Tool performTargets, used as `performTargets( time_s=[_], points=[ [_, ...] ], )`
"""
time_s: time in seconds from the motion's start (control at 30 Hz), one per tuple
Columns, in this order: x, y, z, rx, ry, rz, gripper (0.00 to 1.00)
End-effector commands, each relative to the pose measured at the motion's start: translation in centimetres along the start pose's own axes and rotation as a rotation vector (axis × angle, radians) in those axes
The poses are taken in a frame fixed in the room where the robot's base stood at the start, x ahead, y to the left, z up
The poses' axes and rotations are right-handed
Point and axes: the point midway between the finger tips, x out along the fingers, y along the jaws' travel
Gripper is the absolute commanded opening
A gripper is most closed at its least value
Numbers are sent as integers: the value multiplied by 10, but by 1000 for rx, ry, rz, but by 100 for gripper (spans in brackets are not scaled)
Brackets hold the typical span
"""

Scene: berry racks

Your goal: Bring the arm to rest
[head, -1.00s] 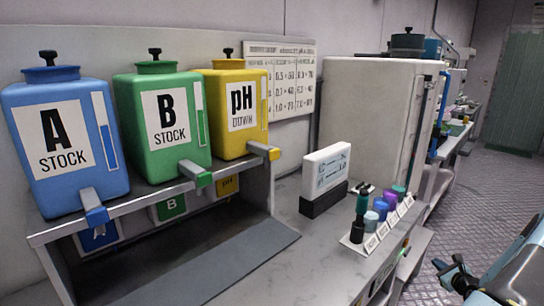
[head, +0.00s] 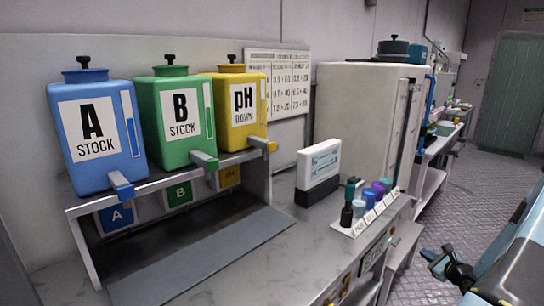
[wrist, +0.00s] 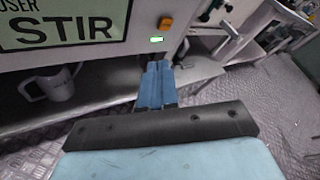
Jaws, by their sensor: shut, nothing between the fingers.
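My gripper (head: 447,265) is at the lower right of the head view, over the floor and to the right of the counter. In the wrist view its two blue fingers (wrist: 157,68) are together with nothing between them. They point toward the front of a cabinet with a STIR sign (wrist: 62,25). I cannot tell whether the fingertips touch the cabinet front. My light-blue arm runs off the right edge of the head view.
Blue A (head: 97,165), green B (head: 175,145) and yellow pH (head: 238,135) tanks stand on a rack. Small vials (head: 375,195) line the counter (head: 205,290). A white mug (wrist: 60,85) sits on a lower shelf. The floor (head: 475,195) is open along the aisle.

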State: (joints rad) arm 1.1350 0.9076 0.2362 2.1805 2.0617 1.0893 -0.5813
Motion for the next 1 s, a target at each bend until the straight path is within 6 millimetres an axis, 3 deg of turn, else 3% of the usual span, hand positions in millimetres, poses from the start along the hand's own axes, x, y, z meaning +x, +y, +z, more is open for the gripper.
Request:
performTargets(
  time_s=[0.23,0.53,0.8,1.0],
  points=[
    [8,7,65,-124,-79,123,0],
    [7,42,185,-379,-214,375,0],
    [-16,84,276,-624,-307,594,0],
    [-44,115,331,-815,-356,742,0]
  ],
)
